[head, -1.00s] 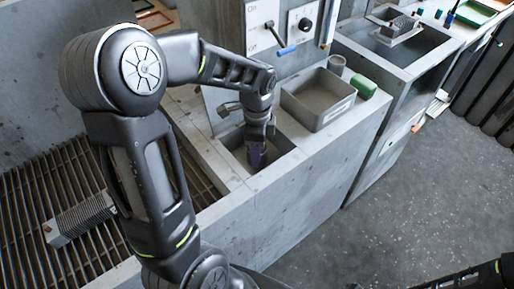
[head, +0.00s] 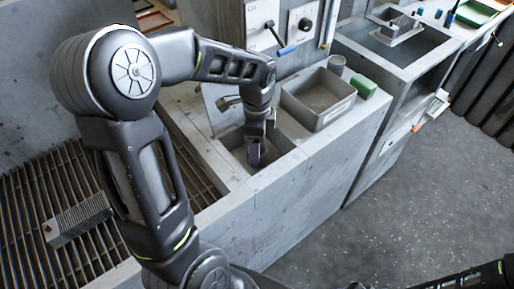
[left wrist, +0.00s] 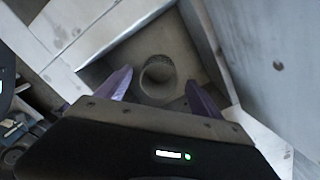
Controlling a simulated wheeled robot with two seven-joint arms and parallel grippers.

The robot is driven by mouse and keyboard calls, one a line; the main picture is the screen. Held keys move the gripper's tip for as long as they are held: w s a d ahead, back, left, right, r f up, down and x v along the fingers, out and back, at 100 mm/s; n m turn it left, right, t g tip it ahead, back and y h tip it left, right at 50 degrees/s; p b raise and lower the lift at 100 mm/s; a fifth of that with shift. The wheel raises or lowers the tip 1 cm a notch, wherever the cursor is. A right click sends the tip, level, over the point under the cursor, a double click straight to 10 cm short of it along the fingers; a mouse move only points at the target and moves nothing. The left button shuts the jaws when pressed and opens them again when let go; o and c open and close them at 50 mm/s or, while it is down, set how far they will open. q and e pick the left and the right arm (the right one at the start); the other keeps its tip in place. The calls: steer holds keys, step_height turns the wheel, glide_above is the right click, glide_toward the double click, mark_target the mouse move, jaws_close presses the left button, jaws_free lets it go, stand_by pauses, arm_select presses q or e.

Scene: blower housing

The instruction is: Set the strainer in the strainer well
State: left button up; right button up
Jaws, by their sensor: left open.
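In the left wrist view a round, grey, cup-like piece with a ridged rim, which looks like the strainer (left wrist: 158,76), stands in the square concrete well (left wrist: 112,68). I cannot tell how deeply it is seated. My left gripper (left wrist: 156,92) is open, with its purple fingers apart on either side of the near part of the piece. In the head view my left gripper (head: 256,160) reaches down into the well (head: 284,143), and the strainer is hidden there. Only part of my right arm shows at the bottom right.
A grey tub (head: 318,118) stands just right of the well, with a grey cup (head: 337,64) and a green block (head: 363,85) beside it. A wall panel with a blue-handled lever (head: 285,51) rises behind. A ribbed block (head: 78,220) lies on the grate at left.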

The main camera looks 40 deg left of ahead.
arm_select(q)
step_height(320, 180, up, 6)
steer(key=shift+r, duration=0.1)
stand_by(0.6)
